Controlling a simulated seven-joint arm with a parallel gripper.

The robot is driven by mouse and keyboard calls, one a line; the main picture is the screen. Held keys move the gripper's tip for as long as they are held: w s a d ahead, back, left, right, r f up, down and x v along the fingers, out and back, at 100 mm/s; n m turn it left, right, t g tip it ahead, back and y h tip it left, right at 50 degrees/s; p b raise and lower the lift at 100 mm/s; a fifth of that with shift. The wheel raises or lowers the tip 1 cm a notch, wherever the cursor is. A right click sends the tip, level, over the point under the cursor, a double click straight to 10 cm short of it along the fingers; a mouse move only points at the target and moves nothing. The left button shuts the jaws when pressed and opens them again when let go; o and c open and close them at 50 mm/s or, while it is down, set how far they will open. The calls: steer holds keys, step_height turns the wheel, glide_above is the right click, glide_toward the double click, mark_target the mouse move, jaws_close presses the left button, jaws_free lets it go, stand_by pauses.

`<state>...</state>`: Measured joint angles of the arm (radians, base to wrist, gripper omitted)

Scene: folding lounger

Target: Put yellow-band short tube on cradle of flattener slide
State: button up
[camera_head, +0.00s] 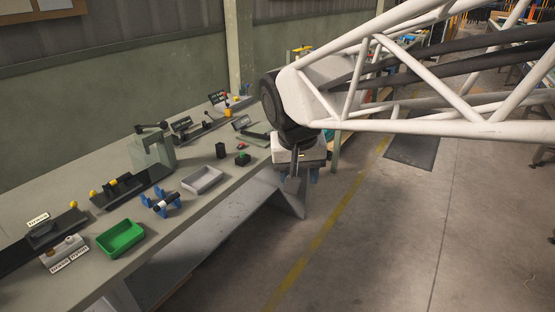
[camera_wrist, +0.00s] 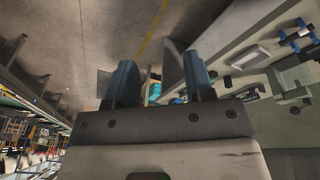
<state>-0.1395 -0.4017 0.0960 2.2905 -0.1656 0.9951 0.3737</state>
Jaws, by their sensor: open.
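My gripper (camera_head: 298,176) hangs off the right edge of the workbench, above the floor and apart from everything on the bench. In the wrist view its two blue fingers (camera_wrist: 161,82) stand wide apart with nothing between them. A short tube (camera_head: 163,202), white and dark, lies across blue supports (camera_head: 170,196) on the bench. No yellow band can be made out on it at this size. Dark slide-like fixtures with yellow knobs (camera_head: 130,187) stand along the bench toward the wall. I cannot tell which is the flattener slide, and its cradle is not clear.
A green tray (camera_head: 121,238) and a grey tray (camera_head: 202,178) sit near the bench's front edge. A grey-green press (camera_head: 153,150) stands toward the wall. A small black container (camera_head: 220,150) is nearer my gripper. The floor (camera_head: 385,220) right of the bench is open.

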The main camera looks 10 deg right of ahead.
steer(key=s+d+f, duration=0.2)
steer(key=s, duration=0.5)
steer(key=s+d+f+n+y, duration=0.1)
steer(key=s+d+f, duration=0.1)
steer(key=s, duration=0.4)
steer(key=shift+s+f+n+t, duration=0.3)
steer(key=shift+s+f, duration=0.05)
steer(key=shift+f, duration=0.35)
